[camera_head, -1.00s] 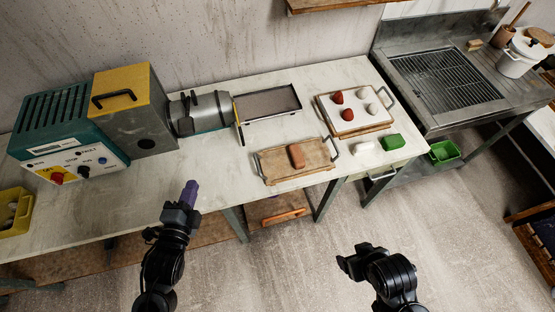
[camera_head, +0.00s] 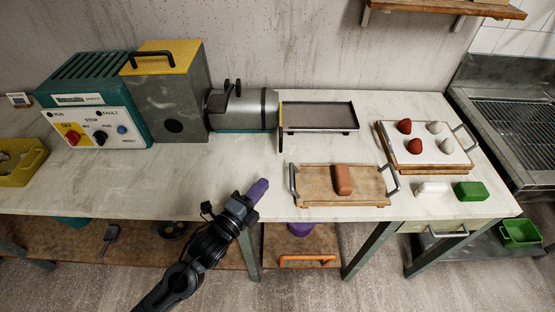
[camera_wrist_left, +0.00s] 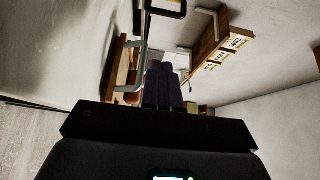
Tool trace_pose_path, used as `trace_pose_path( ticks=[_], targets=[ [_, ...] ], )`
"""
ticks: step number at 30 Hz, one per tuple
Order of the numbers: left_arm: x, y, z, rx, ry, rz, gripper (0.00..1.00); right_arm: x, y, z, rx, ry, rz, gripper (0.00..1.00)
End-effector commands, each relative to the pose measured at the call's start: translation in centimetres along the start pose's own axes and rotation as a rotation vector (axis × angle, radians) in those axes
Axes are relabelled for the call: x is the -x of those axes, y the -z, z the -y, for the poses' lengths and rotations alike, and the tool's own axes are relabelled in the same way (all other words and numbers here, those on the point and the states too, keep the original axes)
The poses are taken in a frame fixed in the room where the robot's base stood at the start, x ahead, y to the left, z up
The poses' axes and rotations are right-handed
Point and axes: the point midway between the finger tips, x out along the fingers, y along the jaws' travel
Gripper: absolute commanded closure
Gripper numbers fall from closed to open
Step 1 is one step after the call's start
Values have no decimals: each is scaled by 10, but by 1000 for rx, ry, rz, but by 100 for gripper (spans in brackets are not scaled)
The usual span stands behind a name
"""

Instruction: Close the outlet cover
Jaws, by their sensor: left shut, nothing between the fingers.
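The outlet cover (camera_head: 280,128) is a thin plate with a yellow edge at the right end of the grey barrel (camera_head: 240,110). I see it nearly edge-on, and it reaches lower and nearer than the barrel end. How far it stands open is hard to tell, and the outlet mouth is hidden. My left gripper (camera_head: 257,190) has purple fingers and is shut and empty. It is in front of the cover, near the table's front edge, clear of it. Its fingers also show in the left wrist view (camera_wrist_left: 165,85). My right gripper is out of view.
A dark-framed tray (camera_head: 320,130) lies right of the cover. A handled wooden board (camera_head: 315,185) with a brown block (camera_head: 342,180) is at the front. Another board (camera_head: 450,158) carries red and white lumps. The table (camera_head: 130,185) is clear left of my gripper.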

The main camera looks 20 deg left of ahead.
Motion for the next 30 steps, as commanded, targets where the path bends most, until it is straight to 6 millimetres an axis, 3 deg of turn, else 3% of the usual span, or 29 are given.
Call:
trace_pose_path(
  ticks=[17, 21, 30],
  targets=[
    [-96, 0, 0, 2, 1, 0, 100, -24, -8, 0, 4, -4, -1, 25],
    [-107, -16, -1, 1, 0, 2, 100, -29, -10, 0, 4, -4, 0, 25],
    [-120, -28, 0, 1, -1, -1, 100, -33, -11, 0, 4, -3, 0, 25]
  ],
)
